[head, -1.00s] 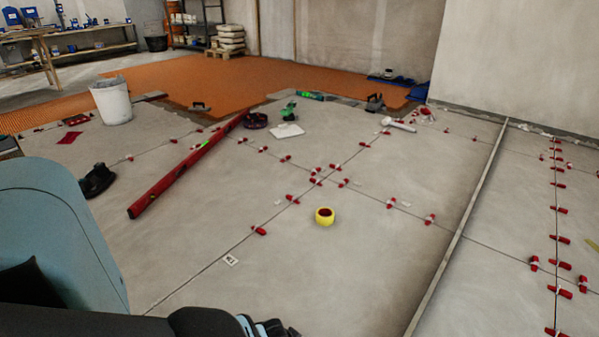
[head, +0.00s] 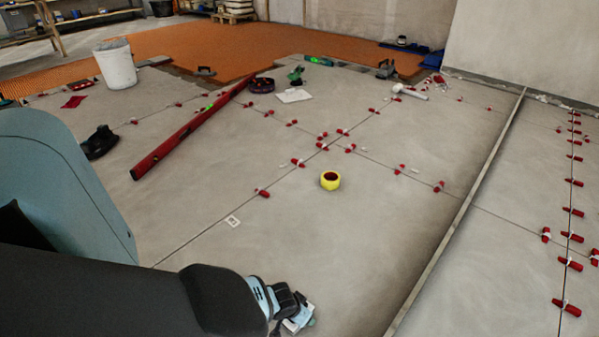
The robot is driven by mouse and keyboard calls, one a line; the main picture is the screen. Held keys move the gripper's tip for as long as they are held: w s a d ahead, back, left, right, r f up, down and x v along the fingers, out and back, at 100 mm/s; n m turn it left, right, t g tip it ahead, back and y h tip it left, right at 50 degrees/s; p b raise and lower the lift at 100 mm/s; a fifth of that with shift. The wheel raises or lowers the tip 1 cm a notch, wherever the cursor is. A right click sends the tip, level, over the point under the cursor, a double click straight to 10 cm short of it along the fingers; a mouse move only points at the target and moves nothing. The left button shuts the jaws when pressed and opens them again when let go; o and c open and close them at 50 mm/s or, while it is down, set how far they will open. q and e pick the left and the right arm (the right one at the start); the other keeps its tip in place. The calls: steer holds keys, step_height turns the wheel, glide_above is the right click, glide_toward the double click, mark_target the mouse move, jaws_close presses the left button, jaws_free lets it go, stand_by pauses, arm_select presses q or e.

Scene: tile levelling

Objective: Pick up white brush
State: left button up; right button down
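A white object with a handle (head: 408,91) lies on the tiles toward the back right in the head view. It may be the brush, but it is too small to tell it from a mallet. My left gripper (head: 300,318) is at the bottom of the head view, low and far in front of that object. It is seen from behind, partly cut off by the frame edge. Its fingers are not clear enough to tell open from shut. My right gripper is not in view.
A yellow tape roll (head: 330,181) and several red levelling clips (head: 344,132) sit on the floor. A long red level (head: 190,127) lies left of centre, near a white bucket (head: 115,66). A metal strip (head: 462,208) runs along the right. Open tile lies around the roll.

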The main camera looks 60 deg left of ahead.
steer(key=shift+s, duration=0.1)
arm_select(q)
steer(key=c, duration=1.2)
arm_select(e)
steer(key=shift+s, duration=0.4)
arm_select(q)
steer(key=shift+r, duration=0.15)
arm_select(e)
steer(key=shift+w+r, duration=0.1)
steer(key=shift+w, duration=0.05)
